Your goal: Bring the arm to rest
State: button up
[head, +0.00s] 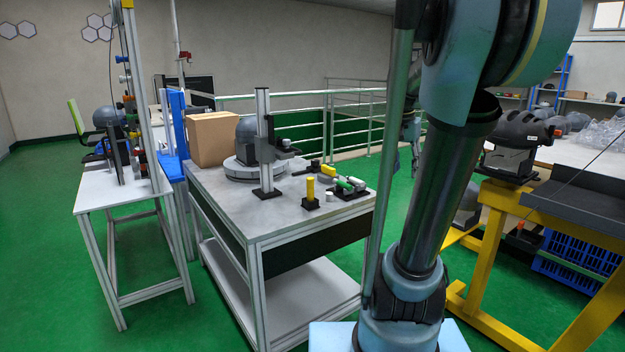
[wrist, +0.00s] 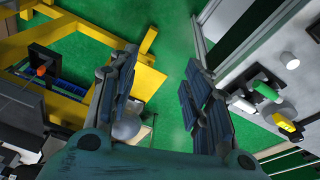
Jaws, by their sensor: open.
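My gripper (wrist: 158,95) shows in the wrist view with its two padded fingers wide apart. It is open and nothing is between the fingers; green floor shows through the gap. In the wrist view it hangs above the floor, between a yellow frame (wrist: 75,60) on the left and a grey table (wrist: 290,85) on the right.
A white table (head: 100,192) stands left. A yellow-framed bench (head: 565,230) with a black helmet (head: 518,130) stands right. Green floor lies between.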

jog(key=s+a+f+n+y, duration=0.1)
jog(key=s+a+f+n, duration=0.3)
jog(key=s+f, duration=0.5)
jog(key=s+a+f+n+y, duration=0.1)
jog(key=s+a+f+n, duration=0.3)
jog(key=s+f, duration=0.6)
jog(key=shift+s+a+t, duration=0.4)
jog(key=shift+s+a, duration=0.15)
jog(key=shift+a, duration=0.35)
jog(key=shift+f, duration=0.1)
jog(key=shift+w+f, duration=0.2)
jog(key=shift+w, duration=0.2)
